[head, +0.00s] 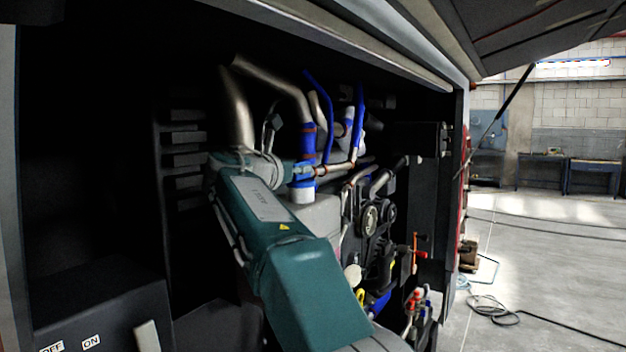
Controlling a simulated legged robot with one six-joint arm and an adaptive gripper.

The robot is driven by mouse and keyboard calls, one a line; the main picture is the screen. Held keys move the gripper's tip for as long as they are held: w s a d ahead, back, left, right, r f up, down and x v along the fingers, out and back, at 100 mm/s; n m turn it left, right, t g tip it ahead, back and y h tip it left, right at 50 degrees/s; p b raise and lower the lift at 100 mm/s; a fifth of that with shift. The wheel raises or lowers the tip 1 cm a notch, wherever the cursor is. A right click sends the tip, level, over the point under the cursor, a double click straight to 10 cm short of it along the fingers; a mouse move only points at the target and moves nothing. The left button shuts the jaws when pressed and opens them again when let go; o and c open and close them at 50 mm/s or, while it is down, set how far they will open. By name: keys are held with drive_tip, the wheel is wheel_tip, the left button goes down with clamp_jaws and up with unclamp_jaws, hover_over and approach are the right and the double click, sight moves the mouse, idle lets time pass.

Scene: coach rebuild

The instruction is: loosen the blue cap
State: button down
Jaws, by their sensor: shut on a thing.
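I cannot pick out the blue cap with certainty in the head view. A blue part (378,304) shows low in the engine bay, partly behind my teal arm, and its shape is unclear. Other blue pieces higher up look like hoses, among them a thick blue sleeve (308,143) with orange-brown bands. My arm reaches from the bottom centre up and left into the bay. My gripper is not visible; I cannot see its fingers or what they touch.
The bay is crowded with metal pipes (238,110), belt pulleys (370,219) and red-handled valves (416,297). A dark box (95,310) marked OFF and ON stands at lower left. A raised panel (530,35) hangs at upper right. Open floor with cables lies outside to the right.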

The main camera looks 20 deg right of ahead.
drive_tip(key=n+t+y, duration=0.5)
drive_tip(key=shift+d+y, duration=0.15)
drive_tip(key=shift+y, duration=0.25)
drive_tip(key=shift+n+t+y, duration=0.5)
drive_tip(key=shift+n, duration=0.1)
drive_tip(key=shift+r+n+t+y, duration=0.1)
drive_tip(key=shift+n+t+y, duration=0.4)
drive_tip(key=shift+n+y, duration=0.45)
drive_tip(key=shift+d+n+y, duration=0.1)
drive_tip(key=shift+n+y, duration=0.25)
drive_tip(key=shift+y, duration=0.6)
drive_tip(key=c, duration=0.5)
unclamp_jaws()
drive_tip(key=shift+d, duration=0.1)
drive_tip(key=shift+c, duration=0.2)
drive_tip(key=shift+d, duration=0.1)
